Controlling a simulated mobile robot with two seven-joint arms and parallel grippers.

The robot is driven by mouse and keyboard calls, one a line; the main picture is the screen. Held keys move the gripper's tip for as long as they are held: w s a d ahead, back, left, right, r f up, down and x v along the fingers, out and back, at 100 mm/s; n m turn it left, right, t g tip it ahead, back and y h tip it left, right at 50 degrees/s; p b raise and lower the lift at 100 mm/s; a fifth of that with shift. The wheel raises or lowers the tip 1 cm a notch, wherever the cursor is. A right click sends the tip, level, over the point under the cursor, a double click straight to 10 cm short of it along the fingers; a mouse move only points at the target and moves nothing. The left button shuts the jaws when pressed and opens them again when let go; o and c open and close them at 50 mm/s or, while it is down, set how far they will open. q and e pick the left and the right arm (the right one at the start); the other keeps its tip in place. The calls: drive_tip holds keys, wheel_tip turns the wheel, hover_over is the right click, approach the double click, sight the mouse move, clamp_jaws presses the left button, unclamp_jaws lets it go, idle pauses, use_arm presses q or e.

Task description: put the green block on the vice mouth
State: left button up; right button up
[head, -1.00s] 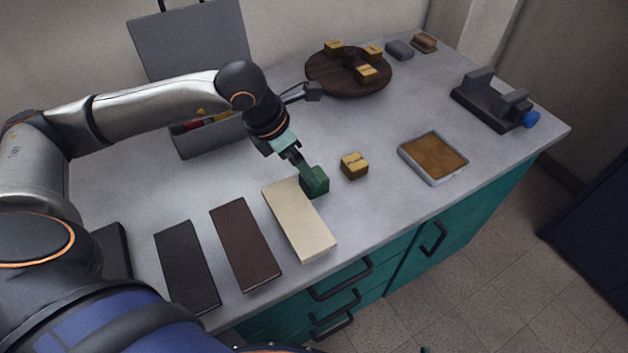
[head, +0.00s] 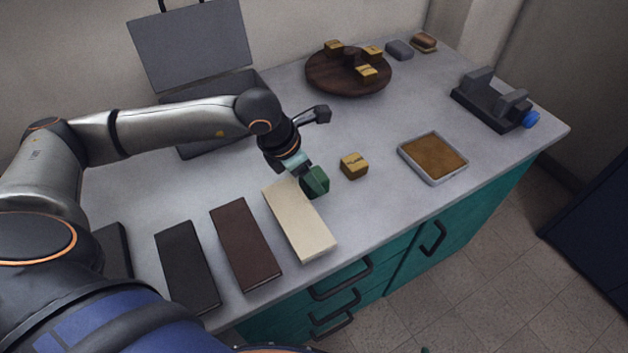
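The green block (head: 317,181) stands on the table beside the far end of the cream slab. My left gripper (head: 304,178) has come down at the block's upper left side, touching or nearly touching it. Its fingers are mostly hidden by the gripper body and the block, so I cannot tell whether they are closed on it. The dark grey vice (head: 484,109) with a blue knob stands at the table's right end. Its mouth, the gap between its two jaws, looks empty. My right gripper is not in view.
A yellow block (head: 354,166) sits just right of the green block. A tray with a brown surface (head: 462,174) lies between it and the vice. Cream (head: 300,222), brown (head: 245,245) and black (head: 187,267) slabs lie at the front left. A round wooden board (head: 322,80) holds small blocks behind.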

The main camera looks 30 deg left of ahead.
use_arm(q)
clamp_jaws()
